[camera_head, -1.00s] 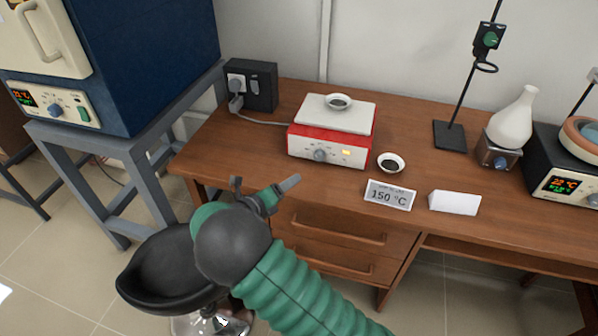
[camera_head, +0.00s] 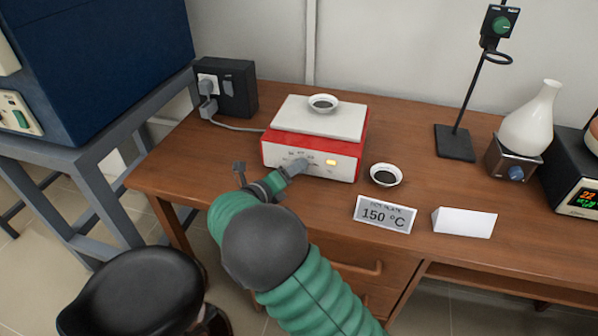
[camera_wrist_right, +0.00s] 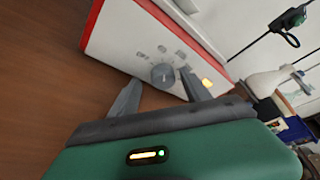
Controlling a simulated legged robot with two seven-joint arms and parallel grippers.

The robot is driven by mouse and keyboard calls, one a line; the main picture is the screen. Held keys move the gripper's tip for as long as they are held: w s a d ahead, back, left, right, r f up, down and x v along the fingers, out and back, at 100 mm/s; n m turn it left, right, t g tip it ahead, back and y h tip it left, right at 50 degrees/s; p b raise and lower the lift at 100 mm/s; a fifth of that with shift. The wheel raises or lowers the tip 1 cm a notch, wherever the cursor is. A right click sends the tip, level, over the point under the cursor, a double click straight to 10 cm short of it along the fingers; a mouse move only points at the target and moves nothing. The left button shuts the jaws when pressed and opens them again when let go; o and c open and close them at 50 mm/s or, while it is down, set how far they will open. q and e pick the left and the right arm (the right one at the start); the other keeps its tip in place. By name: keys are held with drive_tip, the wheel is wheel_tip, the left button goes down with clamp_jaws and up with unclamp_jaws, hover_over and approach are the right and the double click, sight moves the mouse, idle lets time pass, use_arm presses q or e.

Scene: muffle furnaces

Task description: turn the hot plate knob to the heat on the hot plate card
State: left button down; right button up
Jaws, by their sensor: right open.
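The hot plate (camera_head: 345,167) has a red body, a white top and a white front panel with a lit amber light. In the right wrist view, its grey knob (camera_wrist_right: 162,75) shows with printed marks around it. In the head view a finger largely covers the knob. My right gripper (camera_head: 268,174) is open in front of the panel. In the right wrist view, its fingertips (camera_wrist_right: 160,80) appear on either side of the knob; I cannot tell whether they touch it. The hot plate card (camera_head: 384,214) reads 150 °C. My left gripper is not in view.
A small dish (camera_head: 323,103) sits on the hot plate, and another dish (camera_head: 386,175) is right of it. A blank white card (camera_head: 464,222) stands beside the heat card. A black stool (camera_head: 130,295) is below the desk. A stand and flask are at right.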

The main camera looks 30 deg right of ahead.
drive_tip(key=shift+s+d+r, duration=0.15)
drive_tip(key=shift+c, duration=0.5)
clamp_jaws()
